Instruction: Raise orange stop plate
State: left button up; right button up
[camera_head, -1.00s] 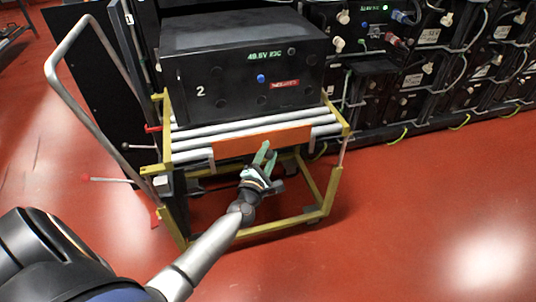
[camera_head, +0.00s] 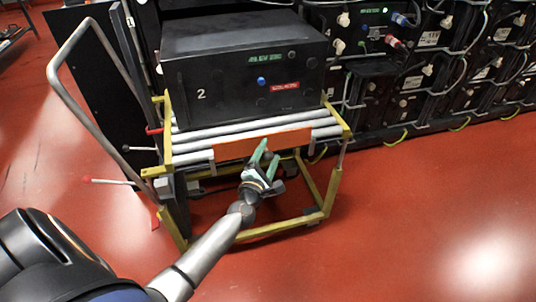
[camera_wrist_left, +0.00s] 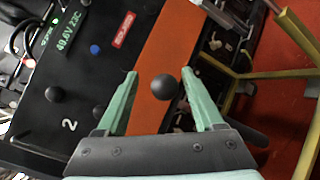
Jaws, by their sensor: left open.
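The orange stop plate (camera_head: 235,146) spans the front of the yellow-framed cart, just below the grey rollers. In the left wrist view the plate (camera_wrist_left: 170,50) runs diagonally, with a round black knob (camera_wrist_left: 164,87) on it. My left gripper (camera_head: 264,152) is at the front of the plate, pointing up toward it. Its green fingers (camera_wrist_left: 163,92) are open, one on each side of the knob in the left wrist view. I cannot tell whether they touch it. The right gripper is not in view.
A black battery box marked 2 (camera_head: 240,80) rests on the cart's rollers (camera_head: 190,142) behind the plate. The cart's yellow frame (camera_head: 333,185) surrounds the gripper's area. Battery racks (camera_head: 400,75) stand behind. Red floor (camera_head: 430,210) is clear at the right.

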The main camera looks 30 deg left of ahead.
pick_arm(q)
jog(key=v, duration=1.2)
jog(key=shift+s+p, duration=0.3)
jog(key=shift+p, duration=0.1)
